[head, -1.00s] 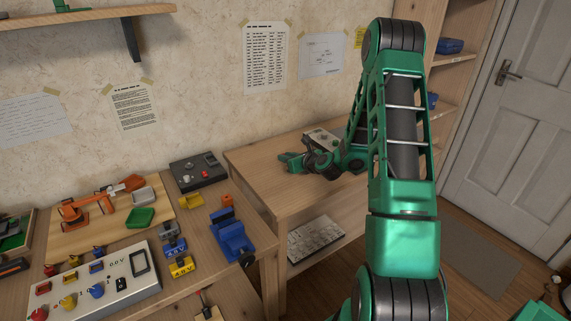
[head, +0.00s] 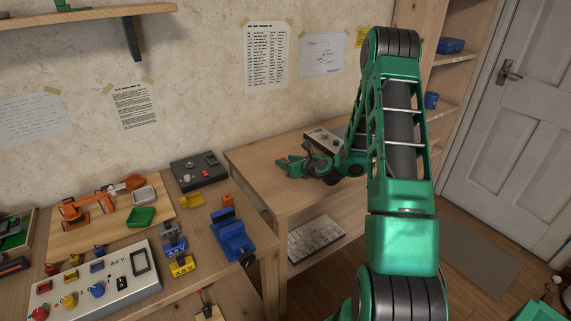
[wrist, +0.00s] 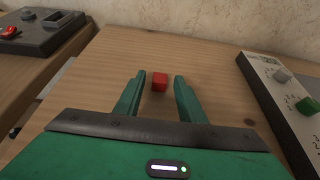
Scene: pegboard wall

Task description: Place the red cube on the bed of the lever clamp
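The red cube (wrist: 159,82) lies on the bare wooden top of the right-hand table in the wrist view. My gripper (wrist: 160,77) is open, with one green finger on each side of the cube. A gap shows between the cube and each finger. In the head view my gripper (head: 287,164) is low over that table, and I cannot clearly make out the cube there. A small wooden base with a red-handled lever (head: 203,298) at the bottom edge of the head view looks like the lever clamp. It is partly cut off, and its bed is not clear.
A grey box with knobs (wrist: 283,100) stands right of my gripper. A dark box with a red button (head: 198,171) stands on the left table. That table also holds a blue vise (head: 233,240), an orange block (head: 227,200) and a control panel (head: 95,285).

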